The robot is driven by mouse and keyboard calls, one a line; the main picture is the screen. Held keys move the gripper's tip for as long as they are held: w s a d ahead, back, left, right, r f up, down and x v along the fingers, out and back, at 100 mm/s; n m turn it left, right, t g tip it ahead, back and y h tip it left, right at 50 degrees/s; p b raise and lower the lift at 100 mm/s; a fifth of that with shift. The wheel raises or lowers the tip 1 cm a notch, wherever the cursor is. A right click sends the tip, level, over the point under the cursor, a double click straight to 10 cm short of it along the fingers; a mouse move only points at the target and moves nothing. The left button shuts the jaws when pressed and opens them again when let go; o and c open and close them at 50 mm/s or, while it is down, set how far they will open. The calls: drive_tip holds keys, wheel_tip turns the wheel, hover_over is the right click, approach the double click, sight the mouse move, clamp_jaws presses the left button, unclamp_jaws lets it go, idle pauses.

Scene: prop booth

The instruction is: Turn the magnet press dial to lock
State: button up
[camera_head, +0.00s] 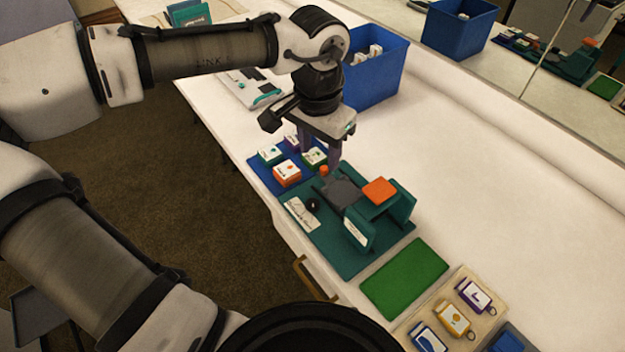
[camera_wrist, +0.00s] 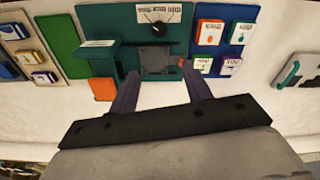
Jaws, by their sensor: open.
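The magnet press (camera_head: 345,240) is a teal base with upright teal plates, a dark grey square plate (camera_head: 342,192) and an orange pad (camera_head: 380,190). Its small black dial (camera_head: 312,204) sits beside a white label strip (camera_head: 298,215) on the front edge side. In the wrist view the dial (camera_wrist: 158,29) is at the top centre, partly over the label (camera_wrist: 160,13); the label's text is too small to read. My gripper (camera_head: 322,158) is open and empty above the back left of the press. Its fingers (camera_wrist: 162,84) point towards the grey plate, apart from the dial.
A blue mat (camera_head: 262,180) with several small coloured boxes lies left of the press. A green mat (camera_head: 405,279) and a tan board (camera_head: 470,283) with tags lie right. A blue bin (camera_head: 374,85) stands behind. A mirror (camera_head: 575,110) runs along the back. The white table (camera_head: 500,190) is clear behind the press.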

sight(313, 202)
drive_tip(key=shift+g, duration=0.3)
drive_tip(key=f, duration=0.4)
drive_tip(key=a+f, duration=0.1)
drive_tip(key=f, duration=0.9)
drive_tip(key=shift+s+a+f+b, duration=0.15)
drive_tip(key=shift+s+b, duration=0.15)
drive_tip(key=shift+b, duration=0.05)
drive_tip(key=c, duration=1)
